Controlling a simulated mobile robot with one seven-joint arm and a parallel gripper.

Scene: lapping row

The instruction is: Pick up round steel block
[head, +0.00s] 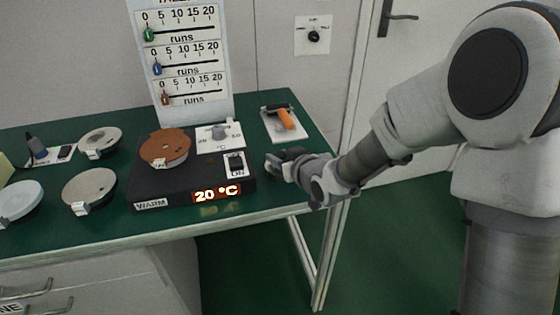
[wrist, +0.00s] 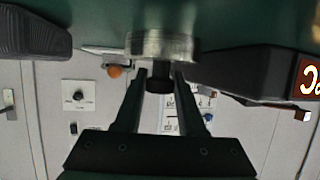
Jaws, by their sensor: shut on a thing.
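The round steel block (wrist: 162,46) is a short, bright metal cylinder with a black knob (wrist: 159,82), seen close in the wrist view. My gripper (wrist: 159,76) has its two fingers on either side of the knob and is shut on it. In the head view my gripper (head: 280,166) is low over the right end of the green bench, just right of the black warming plate. There the block is mostly hidden by my gripper. The block is at or very near the bench top; I cannot tell whether it touches.
The black warming plate (head: 175,185) reads 20 °C and carries a copper-brown disc (head: 165,146). Grey discs (head: 90,186) stand to its left. An orange-handled tool (head: 285,117) lies on a white card behind my gripper. The bench's right edge is close by.

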